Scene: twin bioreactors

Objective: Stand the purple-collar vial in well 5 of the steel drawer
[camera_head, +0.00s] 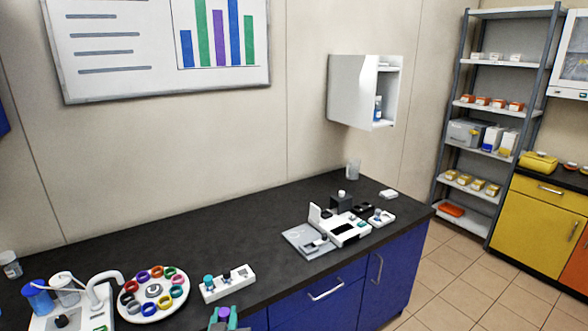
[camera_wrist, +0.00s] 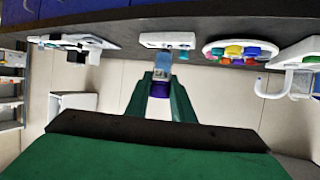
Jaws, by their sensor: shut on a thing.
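My gripper (camera_wrist: 161,80) is shut on the purple-collar vial (camera_wrist: 163,67) in the wrist view. The vial's clear, bluish body sticks out past the green fingertips, and its purple collar sits between the fingers. In the head view my gripper (camera_head: 223,320) is at the bottom edge, in front of the counter, with the purple collar (camera_head: 223,312) showing between the fingers. I cannot make out a steel drawer with numbered wells in either view. Blue drawer fronts (camera_head: 297,305) with metal handles are below the counter and look shut.
On the dark counter (camera_head: 250,225) stand a white carousel with coloured rings (camera_head: 153,289), a white vial block (camera_head: 228,283), and a white-and-grey instrument (camera_head: 350,231). A white machine with blue vessels (camera_head: 98,300) is at the left. The counter between block and instrument is clear.

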